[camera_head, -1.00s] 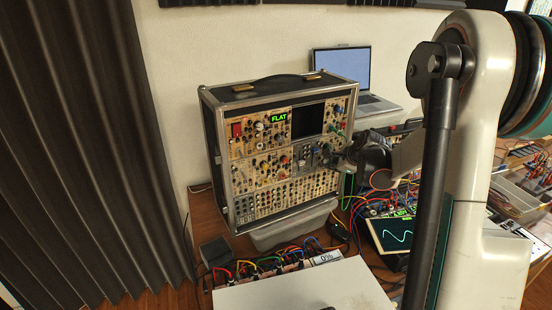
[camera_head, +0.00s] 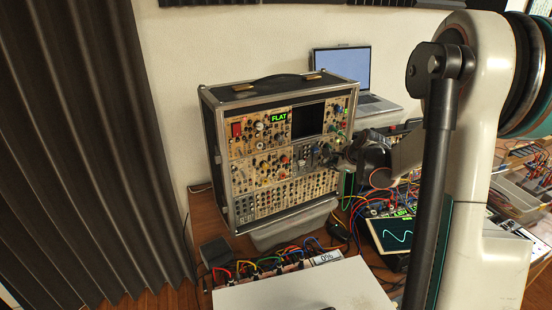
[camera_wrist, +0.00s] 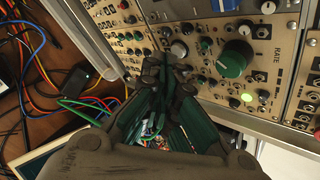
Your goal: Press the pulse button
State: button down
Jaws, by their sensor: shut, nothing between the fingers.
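The synthesizer case (camera_head: 212,95) stands upright on the desk, its panel full of knobs, jacks and buttons. I cannot read a label that marks the pulse button. In the wrist view a grey round cap (camera_wrist: 179,48) sits just beyond my fingertips, and a large green knob (camera_wrist: 234,58) is to its right. A lit yellow-green button (camera_wrist: 247,97) is below that knob. My gripper (camera_wrist: 166,62) is shut and empty, close to the panel; whether it touches is unclear. In the head view my gripper (camera_head: 335,158) is at the case's right side, hiding part of the panel.
Patch cables (camera_wrist: 88,105) hang and lie left of the panel in the wrist view. A laptop (camera_head: 342,70) stands behind the case. A small screen with a wave trace (camera_head: 393,234) and a white-topped box (camera_head: 300,288) stand in front.

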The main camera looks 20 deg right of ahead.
jog(key=shift+s, duration=0.3)
jog(key=s, duration=0.6)
jog(key=shift+d, duration=0.25)
jog(key=shift+a, duration=0.1)
dwell(0.4)
